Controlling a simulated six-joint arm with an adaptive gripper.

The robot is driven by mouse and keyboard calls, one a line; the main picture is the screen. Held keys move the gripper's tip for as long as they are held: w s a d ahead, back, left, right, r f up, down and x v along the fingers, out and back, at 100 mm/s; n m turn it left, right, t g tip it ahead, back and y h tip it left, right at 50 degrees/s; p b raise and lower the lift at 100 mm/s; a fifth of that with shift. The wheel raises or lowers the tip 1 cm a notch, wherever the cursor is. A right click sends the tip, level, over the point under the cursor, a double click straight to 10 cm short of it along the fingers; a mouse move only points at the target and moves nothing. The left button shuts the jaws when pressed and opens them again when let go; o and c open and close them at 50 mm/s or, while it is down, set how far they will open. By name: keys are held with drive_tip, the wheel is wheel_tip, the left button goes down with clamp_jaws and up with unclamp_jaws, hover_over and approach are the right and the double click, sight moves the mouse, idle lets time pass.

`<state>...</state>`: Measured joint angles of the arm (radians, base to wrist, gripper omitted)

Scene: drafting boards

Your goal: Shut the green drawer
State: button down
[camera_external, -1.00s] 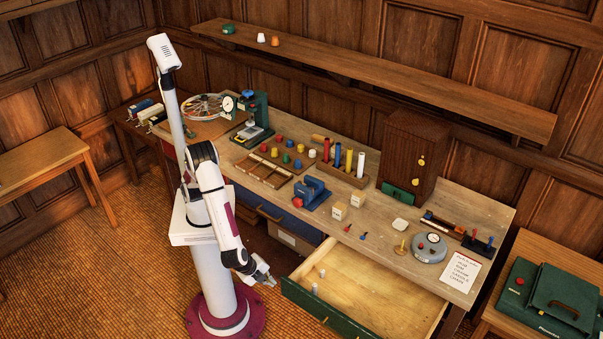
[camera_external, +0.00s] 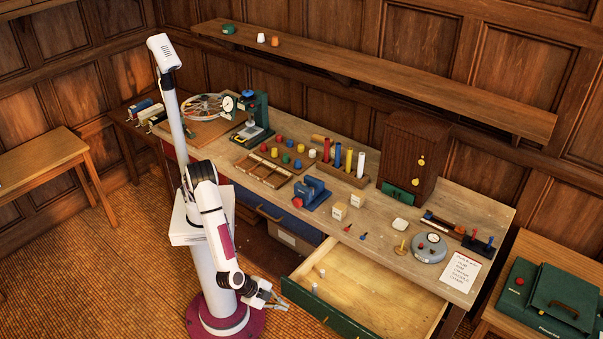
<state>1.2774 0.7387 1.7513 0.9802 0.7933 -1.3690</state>
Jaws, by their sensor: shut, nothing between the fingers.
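The green-fronted drawer (camera_external: 328,318) is pulled well out of the workbench at the lower right of the view. Its pale wooden inside shows, with two small light pegs (camera_external: 318,280) near its left side. My gripper (camera_external: 284,303) is shut and empty. It is at the left end of the drawer's green front, and I cannot tell whether it touches it. The right end of the front is cut off by the picture's lower edge.
The workbench top (camera_external: 310,225) above the drawer holds blocks, pegs, a blue vise (camera_external: 312,193) and a round grey device (camera_external: 429,247). A side table with a green case (camera_external: 550,300) stands at the right. The tiled floor (camera_external: 130,270) left of my base is clear.

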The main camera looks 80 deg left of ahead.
drive_tip(key=shift+f, duration=0.1)
drive_tip(key=shift+w+a+f, duration=0.6)
drive_tip(key=shift+w+f, duration=0.7)
drive_tip(key=shift+w, duration=0.15)
drive_tip(key=shift+w+a+f, duration=0.6)
drive_tip(key=shift+w+f, duration=0.7)
drive_tip(key=shift+w, duration=0.2)
drive_tip(key=shift+w+a+f, duration=0.6)
drive_tip(key=shift+w+f, duration=0.7)
drive_tip(key=shift+w, duration=0.15)
hover_over(349, 266)
drive_tip(key=shift+a, duration=0.1)
